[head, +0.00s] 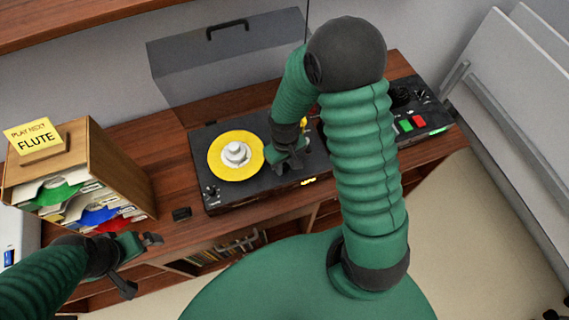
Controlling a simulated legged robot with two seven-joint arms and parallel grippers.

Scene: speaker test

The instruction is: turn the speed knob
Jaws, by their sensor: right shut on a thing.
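The black record player (240,196) stands on the wooden bench with a yellow record (222,160) on its platter and a white piece at the record's centre. My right gripper (288,163) reaches down to the deck just right of the record. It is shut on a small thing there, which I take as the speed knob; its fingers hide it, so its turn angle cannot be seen. A small dark knob (212,192) shows at the deck's front left corner. My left gripper (142,262) is open and empty in front of the bench at lower left.
A wooden record crate (130,165) with a yellow "PLAY NEXT FLUTE" card (35,140) stands on the left. A small black block (181,214) lies near the bench's front edge. A black box with green and red buttons (418,122) stands right. Grey panels lean at far right.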

